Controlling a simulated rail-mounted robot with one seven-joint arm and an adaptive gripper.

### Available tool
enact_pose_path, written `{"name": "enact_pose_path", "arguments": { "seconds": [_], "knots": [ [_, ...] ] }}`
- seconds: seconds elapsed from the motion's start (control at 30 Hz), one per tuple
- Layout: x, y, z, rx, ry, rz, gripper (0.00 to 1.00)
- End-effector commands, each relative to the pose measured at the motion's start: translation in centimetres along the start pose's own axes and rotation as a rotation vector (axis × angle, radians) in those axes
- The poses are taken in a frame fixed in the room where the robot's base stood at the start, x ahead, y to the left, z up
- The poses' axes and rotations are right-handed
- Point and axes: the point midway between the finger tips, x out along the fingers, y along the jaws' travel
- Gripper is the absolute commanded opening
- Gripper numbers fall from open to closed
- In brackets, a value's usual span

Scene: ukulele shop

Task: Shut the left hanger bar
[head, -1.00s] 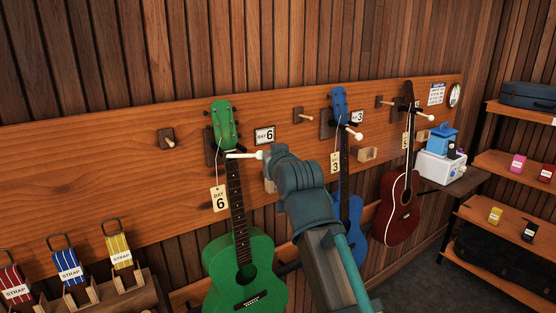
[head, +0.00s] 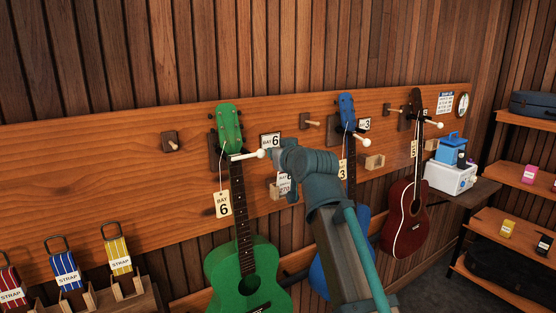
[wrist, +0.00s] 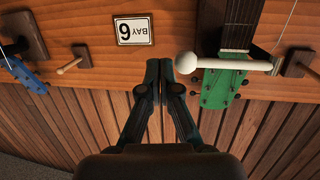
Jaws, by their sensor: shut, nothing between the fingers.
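The left hanger bar (head: 246,156) is a white rod with a round knob on its end. It lies nearly level across the green ukulele's neck (head: 237,180), with the knob to the right. In the wrist view, upside down, the bar (wrist: 235,64) crosses the neck from the hanger, its knob close beside my fingertips. My gripper (head: 271,151) is just right of the knob. In the wrist view my gripper (wrist: 159,64) is shut and empty. A small gap shows between fingers and knob there; contact is not clear.
The bay 6 sign (head: 270,141) is on the board behind my gripper. The blue ukulele (head: 347,107), partly hidden by my arm, and the red ukulele (head: 406,215) hang to the right. Straps (head: 66,268) stand lower left. A bare peg (head: 172,143) is at left.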

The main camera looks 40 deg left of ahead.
Motion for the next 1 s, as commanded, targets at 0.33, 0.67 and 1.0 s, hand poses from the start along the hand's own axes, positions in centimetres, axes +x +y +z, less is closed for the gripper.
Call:
{"name": "enact_pose_path", "arguments": {
  "seconds": [0.33, 0.67, 1.0],
  "knots": [
    [0.6, 0.0, -0.1, 0.0, 0.0, 0.0, 0.0],
    [0.5, 0.1, -0.1, 0.0, 0.0, 0.0, 0.0],
    [-1.8, 1.6, -0.2, 0.001, 0.0, 0.003, 0.0]
  ]
}}
